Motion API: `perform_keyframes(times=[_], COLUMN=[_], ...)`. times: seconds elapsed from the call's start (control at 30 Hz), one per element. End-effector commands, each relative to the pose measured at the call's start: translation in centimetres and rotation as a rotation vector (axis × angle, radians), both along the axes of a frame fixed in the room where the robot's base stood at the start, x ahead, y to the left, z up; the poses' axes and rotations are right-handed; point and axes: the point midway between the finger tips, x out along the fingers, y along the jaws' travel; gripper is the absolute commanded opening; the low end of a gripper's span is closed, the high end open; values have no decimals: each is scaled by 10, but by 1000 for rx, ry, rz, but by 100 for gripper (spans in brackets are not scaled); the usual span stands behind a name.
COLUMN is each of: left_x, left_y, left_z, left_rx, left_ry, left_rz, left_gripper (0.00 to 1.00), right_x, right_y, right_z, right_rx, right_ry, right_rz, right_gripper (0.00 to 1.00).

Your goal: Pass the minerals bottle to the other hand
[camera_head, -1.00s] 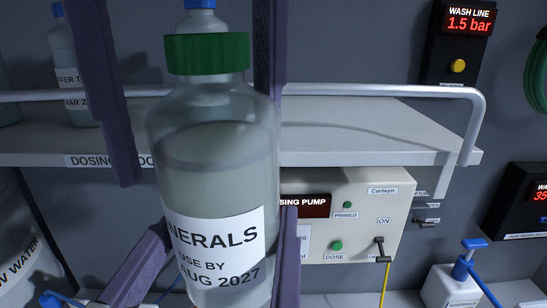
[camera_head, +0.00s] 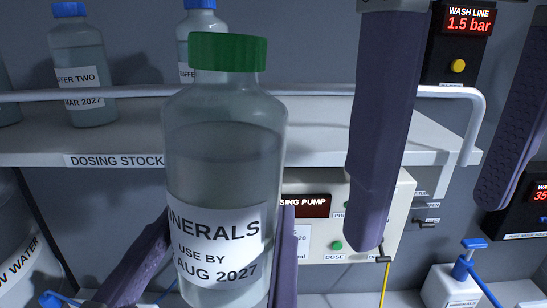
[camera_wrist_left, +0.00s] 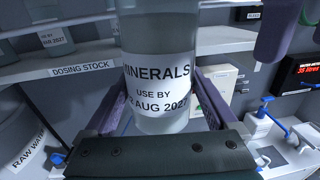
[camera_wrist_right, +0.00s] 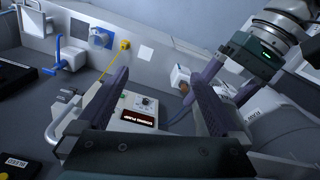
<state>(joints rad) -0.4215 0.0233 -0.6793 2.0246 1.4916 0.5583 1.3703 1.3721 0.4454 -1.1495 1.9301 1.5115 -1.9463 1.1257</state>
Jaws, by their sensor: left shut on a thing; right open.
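The minerals bottle (camera_head: 225,150) is clear with a green cap and a white label, upright in front of the shelf. It also shows in the left wrist view (camera_wrist_left: 158,55), its cap out of frame. My left gripper (camera_head: 226,226) is shut on its lower part, one finger on each side. My right gripper (camera_head: 430,225) is open and empty, to the right of the bottle and apart from it. In the right wrist view, nothing is between its fingers (camera_wrist_right: 158,76); I cannot make out the bottle there.
Behind is a dosing stock shelf (camera_head: 330,142) with a metal rail and blue-capped bottles, including buffer two (camera_head: 82,65). The dosing pump box (camera_head: 340,230) is below. The wash line display (camera_head: 460,45) is at upper right. A blue-topped dispenser (camera_head: 450,285) stands at lower right.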

Motion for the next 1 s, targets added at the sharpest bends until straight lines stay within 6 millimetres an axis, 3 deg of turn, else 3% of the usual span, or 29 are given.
perform_keyframes(times=[0.2,0.47,0.53,1.0], left_x=[0,0,0,0], left_y=[-1,-1,-1,-1], left_z=[1,1,-19,-103], left_rx=[0,0,1,0], left_ry=[-3,-3,-2,-3], left_rz=[-1,-2,-2,-2], left_gripper=[0,0,0,0], right_x=[-12,-25,-22,7], right_y=[-45,-91,-88,-70], right_z=[-8,-15,-35,-126], right_rx=[0,-1,3,12], right_ry=[1,2,0,-25], right_rz=[-153,-313,-282,-4], right_gripper=[100,100,100,100])
